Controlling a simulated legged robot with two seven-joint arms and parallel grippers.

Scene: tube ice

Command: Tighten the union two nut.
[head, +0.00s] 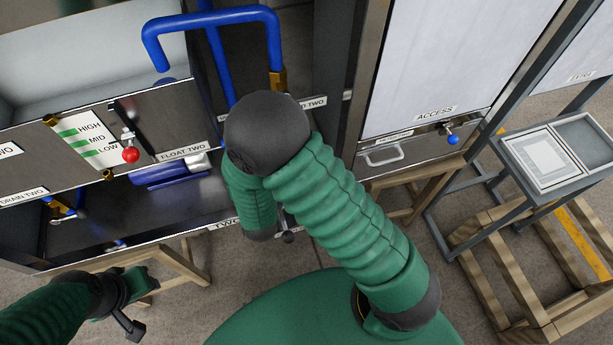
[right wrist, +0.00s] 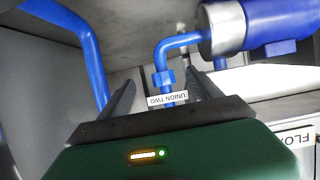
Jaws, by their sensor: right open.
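The union two nut (right wrist: 163,78) is a small blue collar on a thin blue pipe in the right wrist view, just above a white "UNION TWO" label (right wrist: 167,99). My right gripper (right wrist: 162,84) is open, its two dark fingers pointing toward the pipe. The nut shows between the fingers, not gripped; I cannot tell how deep between them it sits. In the head view my right arm hides this gripper and the nut. My left gripper (head: 130,308) is at the lower left of the head view, away from the cabinet; its jaw opening is unclear.
A blue cylinder (right wrist: 232,27) joins the pipe at the upper right of the wrist view. A thicker blue pipe (right wrist: 85,45) stands left of the fingers. The head view shows the red-knobbed float two lever (head: 130,154), the access cabinet (head: 440,70) and a grey stand (head: 550,155).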

